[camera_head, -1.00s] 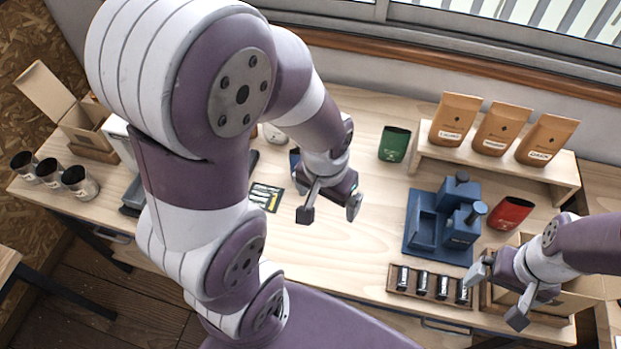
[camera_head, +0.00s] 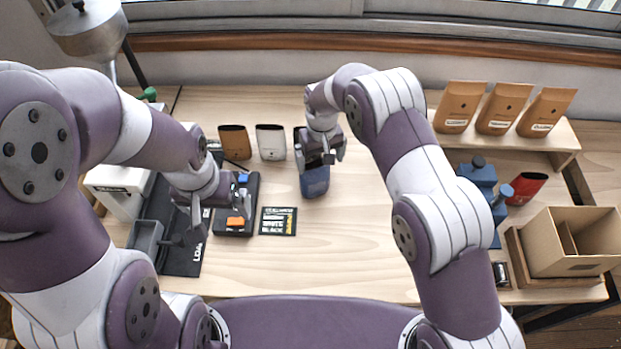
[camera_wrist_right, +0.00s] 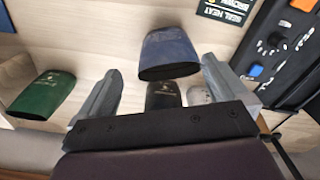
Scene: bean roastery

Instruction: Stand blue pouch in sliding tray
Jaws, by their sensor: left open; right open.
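The blue pouch (camera_head: 315,182) stands on the table in the middle of the head view, its top partly hidden by my right gripper. My right gripper (camera_head: 322,160) is open at the pouch's upper end. In the right wrist view the blue pouch (camera_wrist_right: 168,52) lies between and just beyond the spread fingers (camera_wrist_right: 160,68), with gaps on both sides. My left gripper (camera_head: 218,212) is open and empty, above the black control unit at the left. A grey open-topped holder (camera_head: 145,238) on the black base at the left looks like the sliding tray; it appears empty.
A brown pouch (camera_head: 235,142) and white pouch (camera_head: 270,142) stand behind. The black control unit (camera_head: 250,190) and a printed card (camera_head: 278,221) lie left of the blue pouch. A cardboard box (camera_head: 575,242) stands at right. The front-middle table is clear.

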